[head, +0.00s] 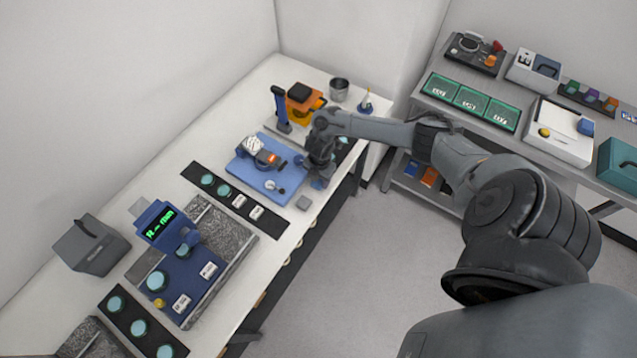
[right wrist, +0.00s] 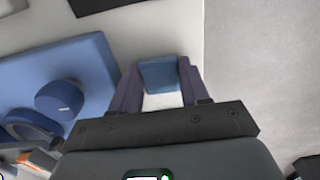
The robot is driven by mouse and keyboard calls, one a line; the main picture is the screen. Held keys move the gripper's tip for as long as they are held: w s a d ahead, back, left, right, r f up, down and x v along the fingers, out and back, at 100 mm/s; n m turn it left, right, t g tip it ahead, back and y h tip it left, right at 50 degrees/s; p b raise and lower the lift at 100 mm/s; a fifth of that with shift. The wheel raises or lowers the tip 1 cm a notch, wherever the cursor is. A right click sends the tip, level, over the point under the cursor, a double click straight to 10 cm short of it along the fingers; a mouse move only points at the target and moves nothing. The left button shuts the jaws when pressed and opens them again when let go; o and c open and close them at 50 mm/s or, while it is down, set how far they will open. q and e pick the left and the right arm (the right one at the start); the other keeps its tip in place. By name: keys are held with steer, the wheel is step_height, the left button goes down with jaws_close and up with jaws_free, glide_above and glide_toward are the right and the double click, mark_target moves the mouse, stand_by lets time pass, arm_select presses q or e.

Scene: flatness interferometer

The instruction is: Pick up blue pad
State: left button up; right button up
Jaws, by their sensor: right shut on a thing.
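The blue pad (right wrist: 160,73) is a small block between the fingertips of my right gripper (right wrist: 160,82) in the right wrist view. The right gripper is shut on it. In the head view my right gripper (head: 319,178) points down at the front edge of the white bench, just right of the blue mat. There the pad is mostly hidden by the fingers. I cannot tell whether the pad touches the bench top. My left gripper is not in view.
The blue mat (head: 250,177) carries a striped roll and small tools left of the gripper. An orange device (head: 305,100) and a metal cup (head: 339,89) stand behind. A grey shelf (head: 395,172) is at right.

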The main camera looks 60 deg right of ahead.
mark_target(319, 181)
steer(key=shift+r, duration=0.1)
steer(key=shift+r, duration=0.75)
step_height(319, 181, up, 3)
steer(key=shift+f, duration=0.1)
steer(key=s+a+r, duration=0.1)
steer(key=s+r, duration=0.2)
steer(key=s, duration=0.2)
steer(key=s+r+p, duration=0.1)
steer(key=s+r, duration=0.2)
steer(key=s, duration=0.3)
steer(key=shift+s+a+r, duration=0.3)
steer(key=shift+a, duration=0.1)
steer(key=o, duration=0.3)
steer(key=shift+c, duration=1.1)
